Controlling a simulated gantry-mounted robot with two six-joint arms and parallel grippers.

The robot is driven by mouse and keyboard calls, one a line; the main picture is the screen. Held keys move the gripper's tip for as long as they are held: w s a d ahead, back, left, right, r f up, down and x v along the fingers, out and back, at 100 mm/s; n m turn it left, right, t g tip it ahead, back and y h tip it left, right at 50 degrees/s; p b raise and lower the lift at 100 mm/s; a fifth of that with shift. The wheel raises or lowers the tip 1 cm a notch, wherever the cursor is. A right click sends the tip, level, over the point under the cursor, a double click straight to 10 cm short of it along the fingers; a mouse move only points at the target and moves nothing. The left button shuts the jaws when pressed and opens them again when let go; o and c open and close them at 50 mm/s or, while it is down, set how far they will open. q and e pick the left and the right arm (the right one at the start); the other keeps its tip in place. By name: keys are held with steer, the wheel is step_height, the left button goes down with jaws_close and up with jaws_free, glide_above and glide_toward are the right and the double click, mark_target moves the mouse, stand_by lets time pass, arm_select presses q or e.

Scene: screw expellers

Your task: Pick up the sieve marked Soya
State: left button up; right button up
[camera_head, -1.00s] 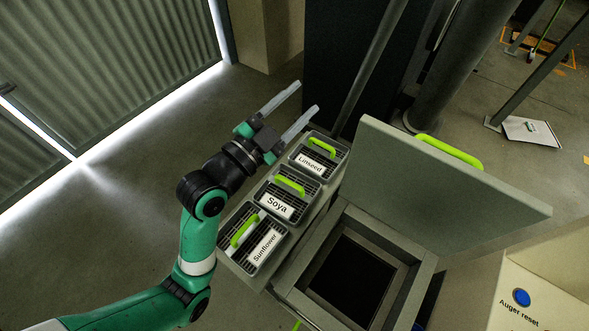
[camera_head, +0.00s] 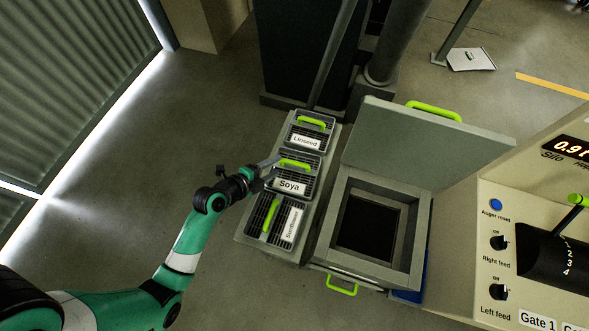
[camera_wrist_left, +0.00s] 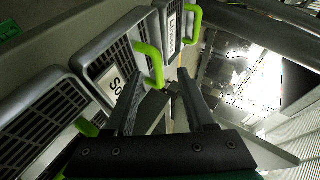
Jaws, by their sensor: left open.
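The sieve marked Soya (camera_head: 308,181) is a grey grated tray with a white label and a green bar handle (camera_head: 296,164). It sits between the other two sieves. My left gripper (camera_head: 277,169) is open and empty at the left side of the Soya sieve, close to its handle. In the left wrist view, the Soya label (camera_wrist_left: 112,90) is partly hidden by a finger, and the green handle (camera_wrist_left: 150,63) shows near the fingertips of my open left gripper (camera_wrist_left: 161,72). I cannot tell whether they touch. My right gripper is not in view.
The Linseed sieve (camera_head: 306,141) lies behind and the Sunflower sieve (camera_head: 290,223) in front. To the right stands a box with an open hatch (camera_head: 330,215) and raised lid (camera_head: 425,145). A control panel (camera_head: 480,270) is at far right. The floor left is clear.

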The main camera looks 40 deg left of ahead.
mark_target(287, 162)
arm_select(q)
steer(key=shift+d+b+x, duration=0.1)
steer(key=shift+b+x, duration=0.2)
steer(key=shift+x, duration=1.05)
steer(key=shift+d+b+x, duration=0.15)
steer(key=shift+b+x, duration=0.15)
steer(key=shift+x, duration=1)
steer(key=shift+s+f, duration=0.1)
steer(key=shift+f, duration=0.05)
jaws_close()
